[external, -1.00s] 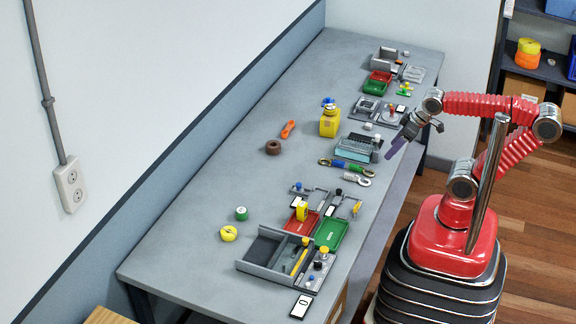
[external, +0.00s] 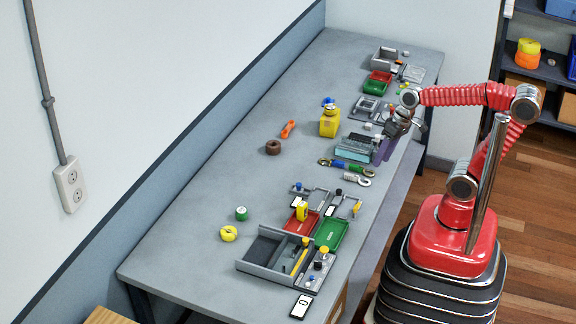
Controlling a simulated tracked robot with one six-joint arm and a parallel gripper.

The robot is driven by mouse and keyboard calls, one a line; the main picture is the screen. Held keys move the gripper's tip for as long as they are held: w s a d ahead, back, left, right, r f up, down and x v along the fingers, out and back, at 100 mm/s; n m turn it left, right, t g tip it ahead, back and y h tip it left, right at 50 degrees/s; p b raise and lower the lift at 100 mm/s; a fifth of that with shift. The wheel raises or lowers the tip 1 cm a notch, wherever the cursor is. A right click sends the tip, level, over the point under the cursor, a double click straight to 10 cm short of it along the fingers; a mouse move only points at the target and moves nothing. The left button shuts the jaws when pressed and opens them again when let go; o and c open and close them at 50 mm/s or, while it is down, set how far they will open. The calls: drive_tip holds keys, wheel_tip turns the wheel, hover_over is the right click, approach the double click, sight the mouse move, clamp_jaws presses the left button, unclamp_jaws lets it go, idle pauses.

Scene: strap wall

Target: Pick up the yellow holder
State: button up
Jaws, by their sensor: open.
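The yellow holder (external: 329,123) is a boxy yellow piece standing upright on the grey workbench, right of the orange tool. A blue item shows at its top, partly behind it. My gripper (external: 381,154) has purple fingers pointing down, near the bench's right edge. It is to the right of the yellow holder and lower in the picture, apart from it. It is open, and I see nothing held. The gap between the fingers is too small to make out. My gripper covers the right end of the grey-and-teal case.
The grey-and-teal case (external: 356,148) lies just below the holder. Green-and-blue-handled tools (external: 347,165) lie in front of it. An orange tool (external: 288,129) and a brown roll (external: 273,147) lie left. Grey trays (external: 367,108) stand to the right. The left middle bench (external: 215,180) is clear.

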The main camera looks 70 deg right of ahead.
drive_tip(key=w+a+f+m+y, duration=0.2)
drive_tip(key=w+f+m+y, duration=0.1)
drive_tip(key=w+m, duration=0.2)
drive_tip(key=w+a+f+m+g+y, duration=0.1)
drive_tip(key=w+a+f+m+y, duration=0.2)
drive_tip(key=w, duration=0.6)
drive_tip(key=w+a+f+m+y, duration=0.3)
drive_tip(key=w+f+m+y, duration=0.2)
drive_tip(key=w+m, duration=0.2)
drive_tip(key=shift+m+g, duration=0.3)
drive_tip(key=shift+m, duration=0.3)
approach(302, 210)
drive_tip(key=shift+w+a+f, duration=0.3)
drive_tip(key=shift+a+f, duration=0.4)
drive_tip(key=shift+f, duration=0.15)
drive_tip(key=shift+w+a+f, duration=0.35)
drive_tip(key=shift+a+f, duration=0.35)
drive_tip(key=shift+f, duration=0.15)
drive_tip(key=shift+a, duration=0.1)
drive_tip(key=shift+x, duration=2.5)
drive_tip(key=shift+s, duration=0.1)
